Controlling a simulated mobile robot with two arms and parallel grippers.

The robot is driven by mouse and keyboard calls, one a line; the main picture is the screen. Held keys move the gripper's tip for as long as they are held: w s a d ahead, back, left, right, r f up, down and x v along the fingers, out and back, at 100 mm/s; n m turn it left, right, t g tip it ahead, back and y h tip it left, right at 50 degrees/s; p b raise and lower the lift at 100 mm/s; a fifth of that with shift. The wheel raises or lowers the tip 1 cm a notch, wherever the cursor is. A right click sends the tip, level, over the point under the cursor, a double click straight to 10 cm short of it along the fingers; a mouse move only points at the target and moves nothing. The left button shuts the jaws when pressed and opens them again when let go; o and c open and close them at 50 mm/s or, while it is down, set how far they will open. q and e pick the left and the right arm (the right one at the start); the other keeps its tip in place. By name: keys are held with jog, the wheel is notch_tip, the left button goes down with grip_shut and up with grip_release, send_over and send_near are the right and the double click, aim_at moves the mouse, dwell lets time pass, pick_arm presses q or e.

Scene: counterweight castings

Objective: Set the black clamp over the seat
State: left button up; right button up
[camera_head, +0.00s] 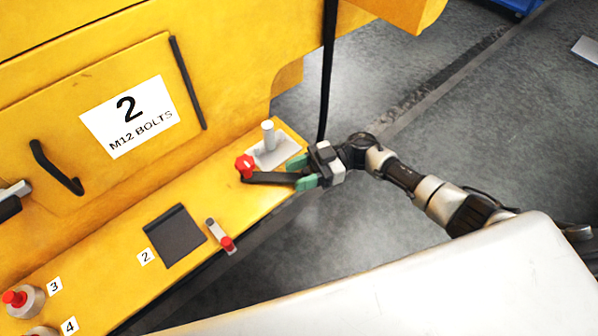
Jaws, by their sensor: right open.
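The black clamp (268,178) is a dark bar with a red knob (245,166) at its left end. It lies near the far right end of the yellow ledge. My right gripper (301,172) comes in from the right. Its green fingertips are open on either side of the clamp's right end; I cannot tell whether they touch it. Just behind the clamp is a light grey plate (266,157) with an upright post (268,135), perhaps the seat; the clamp hides part of its front. My left gripper is not clearly seen.
The yellow ledge (110,270) carries a dark square pad (177,238) by a "2" label, a small red-ended cylinder (221,237) and red-topped grey parts (25,300). A yellow panel (60,110) with black handles rises behind. A pale surface (420,285) fills the front right.

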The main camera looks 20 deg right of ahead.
jog(key=w+d+b, duration=0.1)
jog(key=d+b, duration=0.2)
jog(key=d, duration=0.7)
jog(key=shift+w+d+b, duration=0.15)
jog(key=shift+d+b, duration=0.2)
